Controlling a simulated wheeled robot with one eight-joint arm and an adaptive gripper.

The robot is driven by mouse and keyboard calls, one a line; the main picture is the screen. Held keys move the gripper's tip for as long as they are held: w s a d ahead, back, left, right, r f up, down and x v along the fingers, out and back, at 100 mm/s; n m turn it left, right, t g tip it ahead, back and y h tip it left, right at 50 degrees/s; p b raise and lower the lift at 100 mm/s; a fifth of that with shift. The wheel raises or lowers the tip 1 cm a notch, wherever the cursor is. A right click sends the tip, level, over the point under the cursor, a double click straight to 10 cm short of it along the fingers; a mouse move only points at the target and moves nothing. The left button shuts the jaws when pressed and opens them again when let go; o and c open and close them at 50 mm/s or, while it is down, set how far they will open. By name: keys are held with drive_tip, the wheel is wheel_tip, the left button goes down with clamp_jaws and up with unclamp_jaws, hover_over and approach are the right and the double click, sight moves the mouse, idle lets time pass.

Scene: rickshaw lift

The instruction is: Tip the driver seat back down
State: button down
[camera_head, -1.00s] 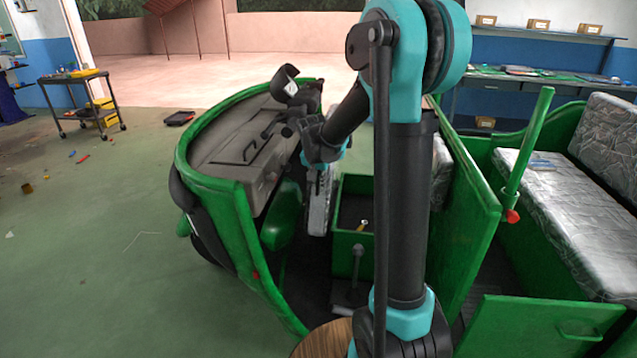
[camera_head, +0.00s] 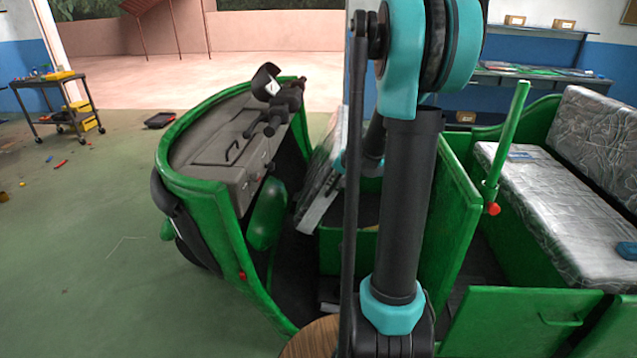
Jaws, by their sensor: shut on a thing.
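The driver seat (camera_head: 319,181), a silver plastic-wrapped cushion, is tilted steeply behind the handlebar. Its lower edge is at the left and its upper part leans right, over the open green seat box (camera_head: 346,246). My gripper (camera_head: 341,163) is at the right side of the seat and shut on it. My upper arm stands in front and covers much of the box.
The handlebar (camera_head: 277,100) and grey dashboard (camera_head: 222,150) are close to the left of the seat. A green partition (camera_head: 452,210) stands to the right, with the wrapped passenger bench (camera_head: 560,200) beyond. The floor at left is mostly clear.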

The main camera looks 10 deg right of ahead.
drive_tip(key=s+d+f+m+t+y, duration=0.1)
drive_tip(key=s+d+f+y, duration=0.2)
drive_tip(key=d+f, duration=0.3)
drive_tip(key=shift+s+d+f+t+y, duration=0.15)
drive_tip(key=shift+d+t+y, duration=0.4)
drive_tip(key=shift+d, duration=1.6)
drive_tip(key=c, duration=1.6)
unclamp_jaws()
drive_tip(key=v, duration=0.7)
drive_tip(key=shift+d, duration=0.2)
drive_tip(key=shift+s, duration=0.1)
